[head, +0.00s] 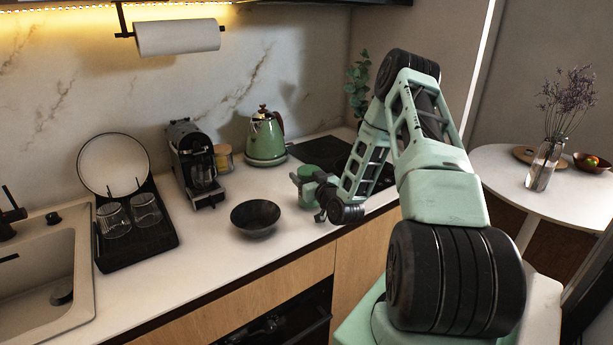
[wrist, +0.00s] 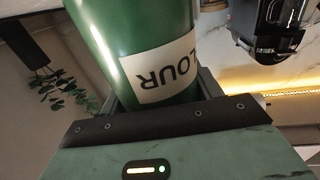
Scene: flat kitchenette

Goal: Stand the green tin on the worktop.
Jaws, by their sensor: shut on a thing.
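The green tin (head: 311,174) shows in the head view over the worktop (head: 215,262), right of the black bowl, partly hidden by my gripper. My gripper (head: 314,192) is shut on the tin. In the wrist view the green tin (wrist: 140,38) fills the upper middle, between the fingers of my gripper (wrist: 158,92). Its white label shows the letters LOUR upside down, in a picture that is itself upside down, so the tin looks about upright. I cannot tell whether its base touches the worktop.
A black bowl (head: 255,217) stands left of the tin. A green kettle (head: 265,138), a coffee machine (head: 195,165) and a dark hob (head: 325,150) are behind. A drying rack (head: 138,228) with glasses and a sink (head: 40,285) are at left. The front worktop strip is clear.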

